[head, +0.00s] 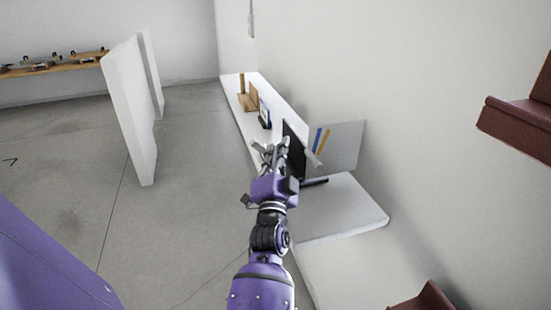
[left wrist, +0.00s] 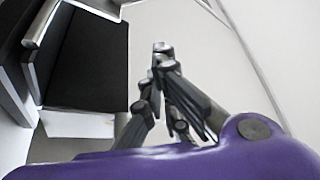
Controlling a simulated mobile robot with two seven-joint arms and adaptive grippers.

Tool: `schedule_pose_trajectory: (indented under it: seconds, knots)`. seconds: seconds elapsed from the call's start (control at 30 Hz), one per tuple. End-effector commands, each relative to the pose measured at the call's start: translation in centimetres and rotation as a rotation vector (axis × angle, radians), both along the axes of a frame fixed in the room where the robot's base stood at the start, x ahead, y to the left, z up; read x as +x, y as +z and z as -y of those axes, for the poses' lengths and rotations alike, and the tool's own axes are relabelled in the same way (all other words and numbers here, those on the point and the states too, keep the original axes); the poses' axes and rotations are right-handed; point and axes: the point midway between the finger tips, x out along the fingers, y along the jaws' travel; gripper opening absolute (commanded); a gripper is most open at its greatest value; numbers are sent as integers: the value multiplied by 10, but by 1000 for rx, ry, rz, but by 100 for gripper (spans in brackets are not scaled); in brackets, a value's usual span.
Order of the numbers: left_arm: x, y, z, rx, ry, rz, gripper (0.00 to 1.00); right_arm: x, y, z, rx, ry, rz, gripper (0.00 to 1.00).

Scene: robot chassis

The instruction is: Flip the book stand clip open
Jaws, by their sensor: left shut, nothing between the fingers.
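A black book stand (head: 294,148) stands on a white shelf, with a black foot sticking out toward the front. A grey board with blue and yellow stripes (head: 345,140) is beside it. A light grey bar (head: 314,158), possibly the clip, is at the stand's right edge. In the left wrist view the black stand (left wrist: 90,62) fills the left side, with a pale bar (left wrist: 42,22) across its corner. My left gripper (head: 268,150) is shut and empty, in front of the stand and left of the bar. It also shows in the left wrist view (left wrist: 161,50). My right gripper is not in view.
The white shelf (head: 345,208) runs along the wall. Farther back on it are a wooden stand (head: 246,97) and a small dark stand (head: 264,115). A white partition (head: 130,105) stands at left. Dark red ledges (head: 518,125) are at right. The floor at left is clear.

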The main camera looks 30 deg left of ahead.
Motion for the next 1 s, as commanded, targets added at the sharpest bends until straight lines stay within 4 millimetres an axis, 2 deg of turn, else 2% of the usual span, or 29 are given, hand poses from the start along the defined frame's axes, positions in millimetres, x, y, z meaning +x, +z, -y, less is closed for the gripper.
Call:
schedule_pose_trajectory:
  seconds: [0.03,0.23,0.3,0.47,1.0]
  knots:
    - [11,10,-5,0,-1,7,0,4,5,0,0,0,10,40]
    - [45,24,-23,1,-1,4,0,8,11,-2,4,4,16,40]
    - [36,7,-31,3,1,-5,0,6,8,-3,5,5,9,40]
    - [28,-6,-41,1,0,-3,0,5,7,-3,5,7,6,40]
    - [25,-10,-46,-2,0,2,0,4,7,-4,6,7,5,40]
